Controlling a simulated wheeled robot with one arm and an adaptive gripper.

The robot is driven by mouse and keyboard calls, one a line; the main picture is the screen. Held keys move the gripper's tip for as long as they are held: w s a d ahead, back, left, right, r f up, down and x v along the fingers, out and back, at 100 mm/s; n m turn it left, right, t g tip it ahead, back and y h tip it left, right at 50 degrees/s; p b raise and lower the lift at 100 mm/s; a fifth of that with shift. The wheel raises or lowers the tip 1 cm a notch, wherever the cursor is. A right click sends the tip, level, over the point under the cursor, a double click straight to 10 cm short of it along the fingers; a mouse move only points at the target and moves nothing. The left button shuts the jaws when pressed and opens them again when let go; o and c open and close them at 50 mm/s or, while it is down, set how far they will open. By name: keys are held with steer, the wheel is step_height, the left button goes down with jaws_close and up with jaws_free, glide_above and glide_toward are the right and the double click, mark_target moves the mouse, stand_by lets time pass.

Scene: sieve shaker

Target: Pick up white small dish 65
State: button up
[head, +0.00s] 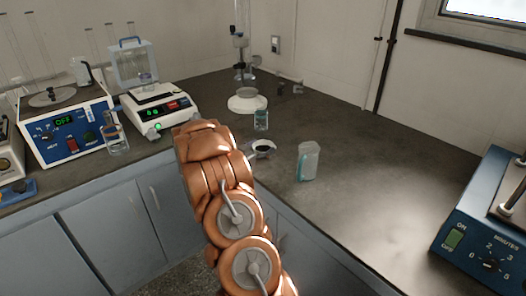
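A small white dish (264,153) with dark contents sits on the dark bench top, near the front edge and just right of my orange arm. I cannot read any label on it. No contact between my arm and the dish can be made out.
A balance (162,110), hotplate (68,128) and flask (116,139) stand left. A blue shaker (485,220) is at right. The bench between beaker and shaker is clear.

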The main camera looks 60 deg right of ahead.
steer(key=c, duration=0.5)
